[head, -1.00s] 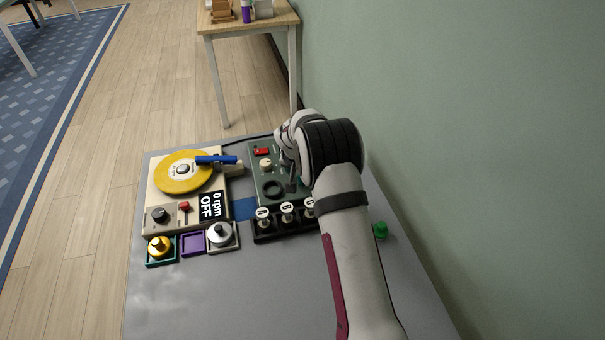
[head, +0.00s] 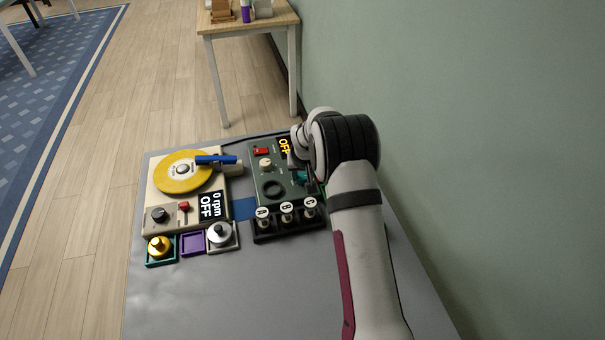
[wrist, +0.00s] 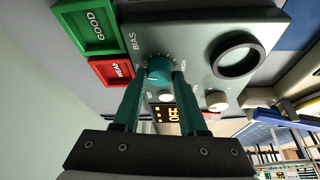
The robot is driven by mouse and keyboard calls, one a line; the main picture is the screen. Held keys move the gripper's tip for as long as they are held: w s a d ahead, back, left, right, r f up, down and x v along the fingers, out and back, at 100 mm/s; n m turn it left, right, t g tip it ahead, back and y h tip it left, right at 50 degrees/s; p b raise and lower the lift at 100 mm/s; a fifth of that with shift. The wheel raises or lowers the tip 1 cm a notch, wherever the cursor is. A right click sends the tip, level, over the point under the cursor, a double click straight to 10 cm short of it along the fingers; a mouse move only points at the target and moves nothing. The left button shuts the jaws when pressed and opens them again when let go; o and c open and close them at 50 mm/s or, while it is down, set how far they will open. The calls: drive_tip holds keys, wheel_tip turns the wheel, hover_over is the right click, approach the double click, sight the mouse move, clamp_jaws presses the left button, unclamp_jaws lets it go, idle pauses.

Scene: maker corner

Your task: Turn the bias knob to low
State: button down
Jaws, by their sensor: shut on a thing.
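The teal bias knob (wrist: 159,70) sits on the grey-green panel (wrist: 200,45), beside the printed word BIAS and near the word HIGH. A ring of tick marks surrounds it. My gripper (wrist: 160,76) has its two teal fingers on either side of the knob, closed on it. I cannot read clearly where the knob points. In the head view the panel (head: 263,181) stands at the back right of the table, and a teal bit, likely the knob, shows beside my wrist. My arm hides the panel's right side.
An amber display (wrist: 166,112) reads OFF. The panel also carries a black ring (wrist: 237,54), a beige knob (head: 265,163) and a red switch (head: 261,151). A green GOOD tray (wrist: 88,24) and a red tray (wrist: 111,70) lie close by. A turntable (head: 183,171) stands left.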

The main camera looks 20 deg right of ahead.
drive_tip(key=shift+n+y, duration=0.3)
drive_tip(key=shift+n, duration=0.4)
drive_tip(key=shift+c, duration=2.3)
unclamp_jaws()
drive_tip(key=v, duration=1.6)
drive_tip(key=shift+f, duration=0.1)
